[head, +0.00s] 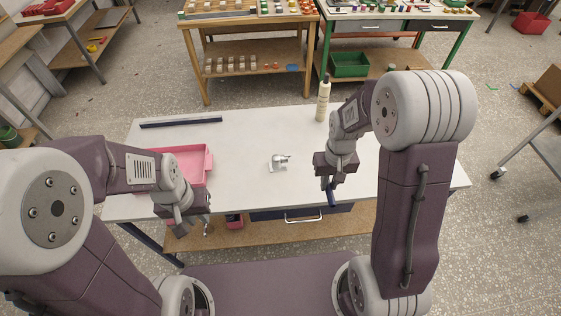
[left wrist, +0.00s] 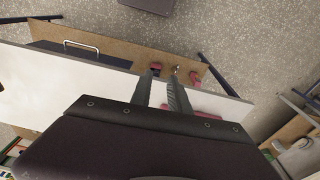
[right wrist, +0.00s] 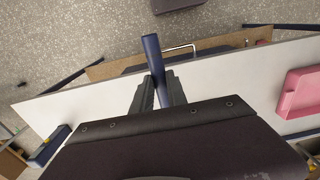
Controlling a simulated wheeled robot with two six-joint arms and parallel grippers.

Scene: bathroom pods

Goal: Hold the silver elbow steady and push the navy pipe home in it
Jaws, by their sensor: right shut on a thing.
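The silver elbow (head: 279,162) sits in a small pale holder near the middle of the white table. My right gripper (head: 329,181) is shut on the navy pipe (head: 332,197), to the right of the elbow and nearer the table's front edge. In the right wrist view the pipe (right wrist: 153,55) sticks out beyond the fingers (right wrist: 157,92); the pipe and elbow are apart. My left gripper (head: 182,224) is at the table's front left, well away from the elbow. Its fingers (left wrist: 164,82) are apart with nothing between them. The elbow does not show in either wrist view.
A pink tray (head: 209,163) lies on the table's left, partly behind my left arm. A long dark rail (head: 181,122) lies at the back left. A pale bottle (head: 323,99) stands at the back edge. The white table (head: 245,140) is bare around the elbow.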

